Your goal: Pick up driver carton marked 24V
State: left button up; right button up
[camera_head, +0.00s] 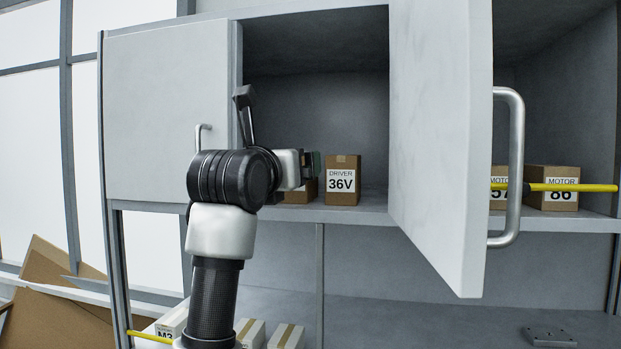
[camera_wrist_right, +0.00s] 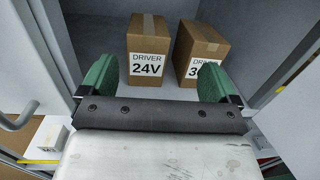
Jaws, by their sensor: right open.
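The driver carton marked 24V (camera_wrist_right: 148,42) is a brown box with a white label. It stands upright on the cabinet shelf in the right wrist view. In the head view only a brown part of it (camera_head: 302,196) shows, mostly hidden behind my right gripper (camera_head: 309,165), and its label is not readable there. My right gripper, with green finger pads in the right wrist view (camera_wrist_right: 158,72), is open and empty. It points at the carton, which stands ahead of the fingers, left of the middle of the gap. My left gripper is in neither view.
A DRIVER 36V carton (camera_head: 342,181) stands close to the right of the 24V one. An open cabinet door (camera_head: 440,130) juts out right of it. Motor cartons (camera_head: 561,190) and a yellow bar (camera_head: 575,187) are farther right. A closed door (camera_head: 165,110) is on the left.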

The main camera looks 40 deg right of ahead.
jog(key=shift+t+y, duration=0.3)
jog(key=shift+y, duration=0.4)
jog(key=w+d+p, duration=0.1)
jog(key=w, duration=0.1)
jog(key=w+d+r+p, duration=0.1)
jog(key=d+p, duration=0.1)
jog(key=shift+w, duration=0.4)
jog(key=shift+w+d, duration=0.15)
jog(key=shift+d, duration=0.1)
jog(key=shift+w+d+p, duration=0.15)
jog(key=shift+d+p, duration=0.25)
jog(key=shift+p, duration=0.1)
jog(key=p+x, duration=0.3)
jog(key=shift+w+d+r+p, duration=0.1)
jog(key=shift+w+r+p, duration=0.15)
jog(key=shift+w, duration=0.25)
jog(key=shift+w+d+f, duration=0.15)
jog(key=shift+d, duration=0.15)
jog(key=shift+d+f, duration=0.1)
jog(key=shift+f, duration=0.05)
jog(key=shift+c, duration=0.7)
jog(key=shift+a, duration=0.25)
jog(key=c, duration=1)
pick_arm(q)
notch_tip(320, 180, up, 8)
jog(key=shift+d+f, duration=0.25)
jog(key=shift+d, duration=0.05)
pick_arm(e)
jog(key=shift+d, duration=0.1)
jog(key=shift+c, duration=0.2)
